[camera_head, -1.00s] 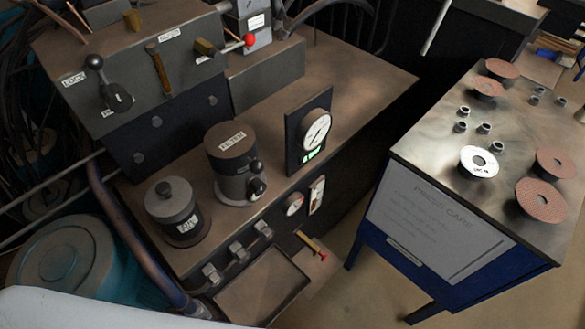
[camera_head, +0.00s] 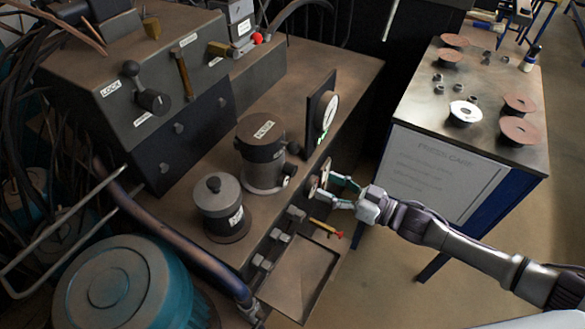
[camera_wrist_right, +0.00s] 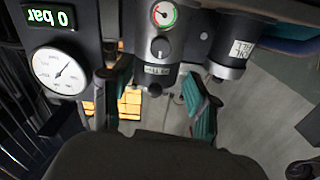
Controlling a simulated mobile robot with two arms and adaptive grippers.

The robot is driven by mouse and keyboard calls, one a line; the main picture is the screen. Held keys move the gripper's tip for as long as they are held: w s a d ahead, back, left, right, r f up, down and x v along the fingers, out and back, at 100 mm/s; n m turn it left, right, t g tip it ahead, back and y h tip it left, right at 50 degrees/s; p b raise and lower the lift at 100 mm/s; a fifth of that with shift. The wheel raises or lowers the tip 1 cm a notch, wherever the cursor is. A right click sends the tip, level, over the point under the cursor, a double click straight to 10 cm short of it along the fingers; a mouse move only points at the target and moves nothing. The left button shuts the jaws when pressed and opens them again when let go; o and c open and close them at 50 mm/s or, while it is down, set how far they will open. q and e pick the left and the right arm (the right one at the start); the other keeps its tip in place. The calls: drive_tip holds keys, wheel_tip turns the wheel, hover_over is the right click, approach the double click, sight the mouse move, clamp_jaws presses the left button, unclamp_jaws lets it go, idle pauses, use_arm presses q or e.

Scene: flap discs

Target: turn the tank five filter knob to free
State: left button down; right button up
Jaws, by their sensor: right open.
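The filter (camera_head: 260,155) is a dark upright canister with a FILTER label, standing on the bench top in the head view. My right gripper (camera_head: 333,188) is open and empty, to the right of the filter at the bench's front edge, by the front-panel gauges. In the right wrist view my gripper (camera_wrist_right: 158,72) has its fingers spread below a round dark knob (camera_wrist_right: 160,47) and a red-green gauge (camera_wrist_right: 163,13). I cannot tell whether this knob belongs to the filter.
A smaller lidded canister (camera_head: 220,205) stands left of the filter. A dark gauge block (camera_head: 320,110) stands close behind the gripper. A box with a LOCK lever (camera_head: 132,70) is at the back. A table with discs (camera_head: 466,112) stands right, across a floor gap.

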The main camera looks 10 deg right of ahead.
sight(295, 172)
drive_tip(key=x, duration=0.4)
drive_tip(key=shift+a+r, duration=0.1)
drive_tip(key=shift+r, duration=0.05)
drive_tip(key=x, duration=0.5)
drive_tip(key=shift+w+a+p, duration=0.25)
drive_tip(key=shift+a+p, duration=0.05)
drive_tip(key=shift+p, duration=0.05)
drive_tip(key=shift+w+a, duration=0.3)
drive_tip(key=shift+a, duration=0.1)
use_arm(q)
drive_tip(key=shift+a+r, duration=0.25)
drive_tip(key=shift+r, duration=0.15)
use_arm(e)
clamp_jaws()
use_arm(q)
drive_tip(key=shift+w+d, duration=0.1)
drive_tip(key=shift+d, duration=0.1)
